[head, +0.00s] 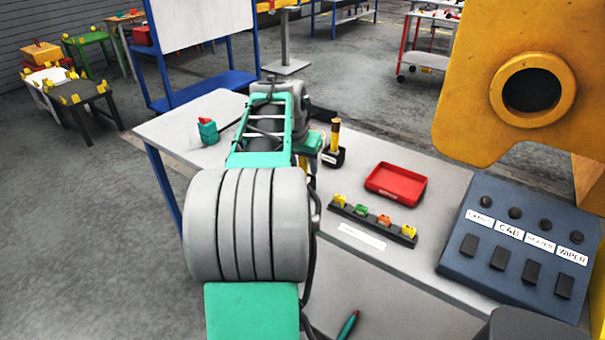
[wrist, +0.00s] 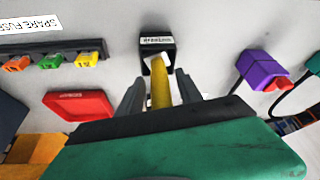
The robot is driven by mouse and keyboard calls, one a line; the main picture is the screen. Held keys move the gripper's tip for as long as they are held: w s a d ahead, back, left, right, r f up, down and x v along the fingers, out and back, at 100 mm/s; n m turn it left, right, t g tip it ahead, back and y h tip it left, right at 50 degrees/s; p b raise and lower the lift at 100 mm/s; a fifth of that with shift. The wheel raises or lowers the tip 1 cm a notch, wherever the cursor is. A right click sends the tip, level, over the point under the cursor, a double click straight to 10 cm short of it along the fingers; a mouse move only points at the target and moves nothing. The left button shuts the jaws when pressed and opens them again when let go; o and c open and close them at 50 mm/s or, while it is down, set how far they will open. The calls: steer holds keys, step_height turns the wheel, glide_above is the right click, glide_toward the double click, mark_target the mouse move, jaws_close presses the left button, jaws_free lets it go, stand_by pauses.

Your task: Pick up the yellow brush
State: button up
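The yellow brush (head: 335,135) stands upright in a small black holder (head: 334,158) on the grey bench. In the wrist view the brush (wrist: 161,92) shows as a yellow handle with a pale part where it meets the black holder (wrist: 157,45). My gripper (wrist: 160,76) is open, with one dark finger on each side of the handle and visible gaps between. In the head view my green gripper body (head: 309,143) is just left of the brush; its fingers are hard to make out there. The lower end of the brush is hidden in the holder.
A red tray (head: 396,184) and a black rack (head: 372,221) of coloured fuses lie right of the holder. A dark switch box (head: 520,245) stands farther right, below a yellow panel (head: 480,110). A teal block with a red top (head: 208,131) stands at the bench's left.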

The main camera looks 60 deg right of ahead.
jaws_close()
steer(key=shift+r, duration=0.15)
stand_by(0.4)
